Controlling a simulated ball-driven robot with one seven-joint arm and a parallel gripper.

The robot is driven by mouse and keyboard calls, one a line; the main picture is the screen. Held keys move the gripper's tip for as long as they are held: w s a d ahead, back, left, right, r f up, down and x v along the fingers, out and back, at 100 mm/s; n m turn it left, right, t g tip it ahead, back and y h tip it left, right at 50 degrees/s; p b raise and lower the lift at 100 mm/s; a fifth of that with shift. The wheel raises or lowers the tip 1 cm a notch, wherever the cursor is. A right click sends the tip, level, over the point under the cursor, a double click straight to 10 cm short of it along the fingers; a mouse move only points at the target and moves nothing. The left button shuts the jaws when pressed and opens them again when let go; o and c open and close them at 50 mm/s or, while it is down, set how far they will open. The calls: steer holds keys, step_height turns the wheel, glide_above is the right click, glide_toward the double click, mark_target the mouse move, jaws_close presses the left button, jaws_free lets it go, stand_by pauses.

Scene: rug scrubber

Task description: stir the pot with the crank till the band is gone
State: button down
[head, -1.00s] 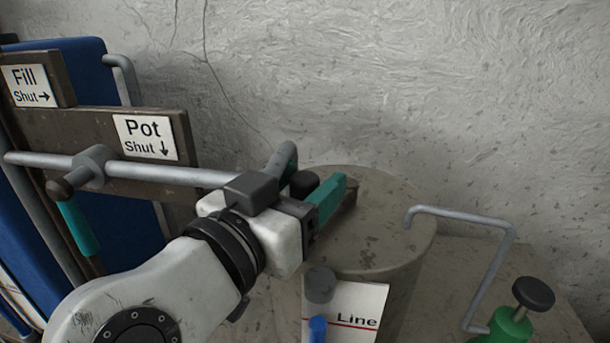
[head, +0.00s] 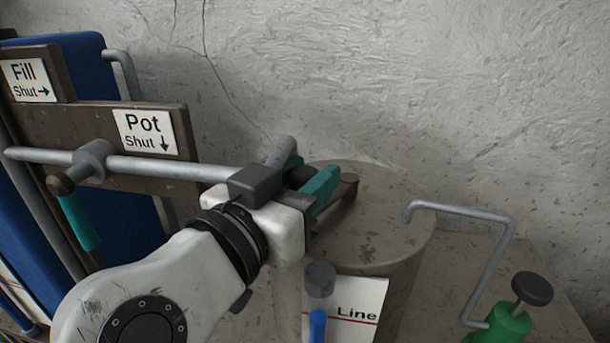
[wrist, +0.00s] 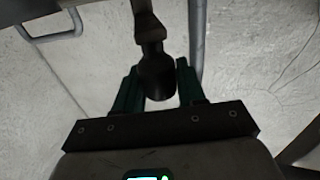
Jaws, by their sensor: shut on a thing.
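The pot (head: 385,290) is a beige cylinder with a flat speckled top. A dark brown crank arm (head: 343,200) sits on this top. My gripper (head: 309,180) is above the pot's left side, its teal fingers shut on the crank's dark knob (head: 299,177). In the wrist view the knob (wrist: 157,80) is between the fingers, with the crank arm (wrist: 149,28) beyond it. A white card (head: 357,305) reading "Line" with a red line is on the pot's front. Beside it is a grey-capped tube (head: 319,280) with blue in its lower part. I cannot make out a band.
A bent grey pipe (head: 465,213) runs from the pot's top to a green bottle (head: 507,326) with a black knob at right. At left are a grey rail (head: 150,164), a "Pot Shut" sign (head: 145,134), a "Fill Shut" sign (head: 25,82) and a blue panel (head: 75,55).

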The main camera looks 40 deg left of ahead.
steer(key=shift+d, duration=0.1)
steer(key=d+n+y+p, duration=0.1)
steer(key=y, duration=0.1)
steer(key=d+n+g+y+p, duration=0.2)
steer(key=y+p, duration=0.1)
steer(key=shift+w+r+n+y, duration=0.2)
steer(key=shift+w+n+y, duration=0.1)
steer(key=shift+w, duration=0.05)
steer(key=d+n+g+y+p, duration=0.1)
steer(key=n+g+y+p, duration=0.1)
steer(key=shift+w+d+y, duration=0.4)
steer(key=shift+w+d+n+g+y+p, duration=0.5)
steer(key=shift+d+n+g+y+p, duration=0.15)
steer(key=shift+n+g+y+p, duration=0.45)
steer(key=shift+w+d+f+p, duration=0.2)
steer(key=shift+w+d+p, duration=0.7)
steer(key=shift+w, duration=0.45)
steer(key=shift+w+d, duration=0.1)
steer(key=shift+d, duration=0.1)
steer(key=c, duration=0.8)
jaws_free()
steer(key=shift+a, duration=0.1)
